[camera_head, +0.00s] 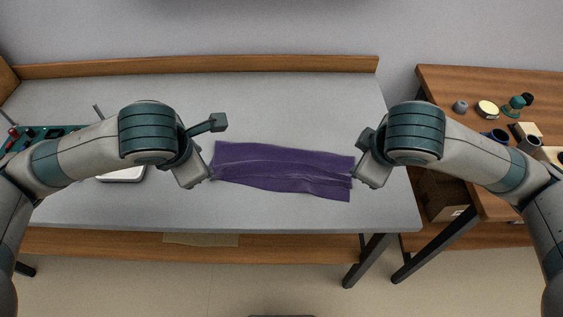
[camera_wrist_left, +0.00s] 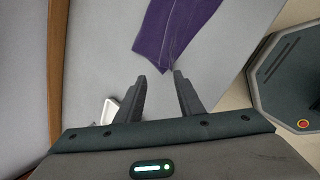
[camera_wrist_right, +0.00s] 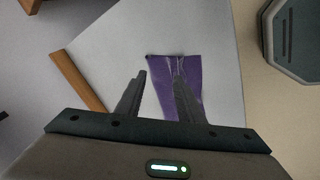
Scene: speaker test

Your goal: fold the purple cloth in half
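The purple cloth (camera_head: 282,170) lies as a long strip across the grey table, with creases running along its length. Its left end is by my left gripper (camera_head: 208,178) and its right end by my right gripper (camera_head: 360,180). In the left wrist view my left gripper (camera_wrist_left: 160,82) is open, and the cloth (camera_wrist_left: 172,32) lies beyond its fingertips with nothing between the fingers. In the right wrist view my right gripper (camera_wrist_right: 160,76) is open. Its right finger overlaps part of the cloth (camera_wrist_right: 188,68); I cannot tell whether they touch.
The grey table (camera_head: 270,110) is bare behind the cloth and has a wooden ledge (camera_head: 210,66) at the back. A white object (camera_head: 122,175) and a green tray of tools (camera_head: 48,132) are at the left. A wooden side table (camera_head: 450,85) with several small items stands at the right.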

